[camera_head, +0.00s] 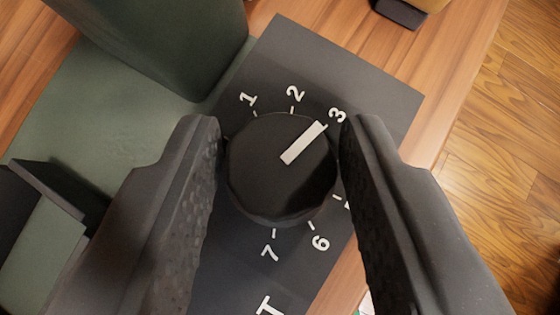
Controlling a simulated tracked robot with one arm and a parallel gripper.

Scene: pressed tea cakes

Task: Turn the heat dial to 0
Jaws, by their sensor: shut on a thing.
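The heat dial (268,185) is a round black knob on a dark grey panel (375,85). Its white pointer bar (303,143) points up and right, at the numeral 3 (337,115). The numerals 1, 2, 6 and 7 also show around the knob. A numeral at the right is mostly covered by my right finger, and the left side of the scale, where 0 may lie, is hidden by my left finger. My gripper (280,150) is over the panel, shut on the dial with one finger on each side.
A dark green machine body (160,40) rises at the upper left of the panel, on a green base (95,115). The panel lies on a wooden table (450,110). A dark object (402,10) stands at the top edge. Wooden floor (515,130) shows at the right.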

